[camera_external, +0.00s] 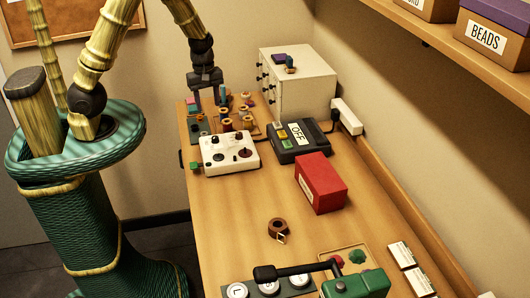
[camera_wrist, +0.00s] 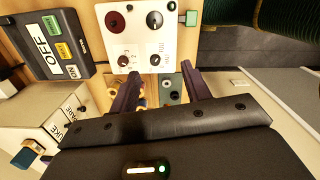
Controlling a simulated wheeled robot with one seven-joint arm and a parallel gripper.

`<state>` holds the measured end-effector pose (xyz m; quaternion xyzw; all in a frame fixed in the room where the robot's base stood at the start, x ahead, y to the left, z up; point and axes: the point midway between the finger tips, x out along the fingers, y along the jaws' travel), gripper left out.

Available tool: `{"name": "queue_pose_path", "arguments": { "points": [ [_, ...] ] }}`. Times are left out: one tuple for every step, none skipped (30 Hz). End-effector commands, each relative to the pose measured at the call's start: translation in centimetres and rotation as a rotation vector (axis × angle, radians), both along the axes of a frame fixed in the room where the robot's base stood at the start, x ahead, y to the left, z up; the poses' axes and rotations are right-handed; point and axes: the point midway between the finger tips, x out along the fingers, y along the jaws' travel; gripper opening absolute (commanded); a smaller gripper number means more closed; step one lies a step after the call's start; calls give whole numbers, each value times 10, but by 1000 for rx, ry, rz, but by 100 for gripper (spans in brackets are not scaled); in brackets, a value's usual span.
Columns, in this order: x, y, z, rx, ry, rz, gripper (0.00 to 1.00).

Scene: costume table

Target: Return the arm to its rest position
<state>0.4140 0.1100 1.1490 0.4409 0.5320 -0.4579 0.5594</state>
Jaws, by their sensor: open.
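My gripper (camera_external: 208,98) hangs at the far end of the table, fingers pointing down, over the area with several spools and small coloured pieces (camera_external: 230,118). In the wrist view my gripper (camera_wrist: 158,88) shows two dark purple fingers spread apart. I see nothing held between them. Beyond the fingertips lies a white control box (camera_wrist: 138,45) with dark knobs; it also shows in the external view (camera_external: 230,153), in front of my gripper. My arm (camera_external: 100,45) arches from my base at the left across to the table.
Behind stands a white drawer cabinet (camera_external: 297,85) with small items on top. A black box marked OFF (camera_external: 285,150), a red box (camera_external: 320,183) and a brown tape roll (camera_external: 278,227) sit on the table (camera_external: 228,215). A shelf with boxes (camera_external: 495,38) overhangs at right.

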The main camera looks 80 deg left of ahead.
Motion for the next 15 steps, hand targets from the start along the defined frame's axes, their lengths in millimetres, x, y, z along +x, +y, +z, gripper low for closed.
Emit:
{"name": "queue_pose_path", "arguments": {
  "points": [
    [-6, -15, 0, -5, -24, -166, 48],
    [-10, -23, 2, -3, -35, -272, 48],
    [-15, -34, 4, 5, -53, -412, 48],
    [-19, -41, 6, 12, -66, -518, 48],
    [-22, -48, 8, 21, -81, -626, 48],
    [-28, -58, 11, 36, -100, -768, 48],
    [-32, -65, 13, 51, -115, -877, 48],
    [-36, -71, 15, 68, -129, -985, 48],
    [-42, -79, 18, 94, -146, -1128, 48],
    [-45, -85, 20, 115, -159, -1232, 48],
    [-49, -90, 21, 137, -168, -1329, 48],
    [-54, -96, 23, 164, -178, -1446, 48],
    [-57, -100, 25, 185, -186, -1524, 48],
    [-60, -103, 26, 203, -191, -1588, 48],
    [-63, -106, 27, 222, -193, -1659, 48]
  ]
}}
